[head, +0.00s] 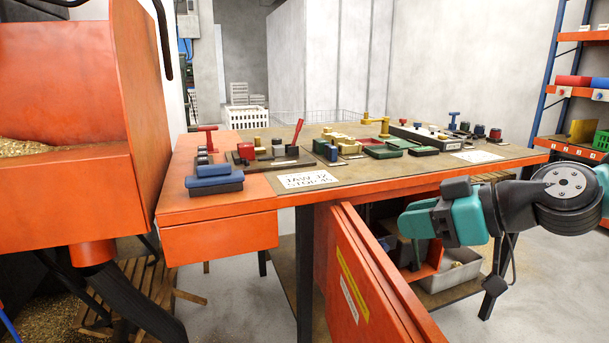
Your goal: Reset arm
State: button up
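My arm (470,215) shows at the right edge of the head view, with teal and dark grey links. It hangs in front of the right end of the workbench, apart from its top as far as I can tell. A round dark joint with a bolted metal disc (565,183) faces me.
The workbench (420,165) carries jigs, coloured blocks and a paper sign (306,180). An orange panel (365,285) stands below its front edge. An orange machine (65,170) fills the left. Shelving (578,90) stands far right. Grey floor (555,290) is clear at lower right.

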jog(key=s+a+r+m+g+h+p, duration=0.1)
jog(key=s+r+m+g+h+p, duration=0.2)
jog(key=s+r+p, duration=1.4)
jog(key=s+g+h+p, duration=0.1)
jog(key=s+g+h, duration=0.2)
jog(key=g, duration=0.1)
jog(key=shift+a+m, duration=0.3)
jog(key=shift+m, duration=0.1)
jog(key=shift+w+r, duration=0.1)
jog(key=shift+c, duration=0.2)
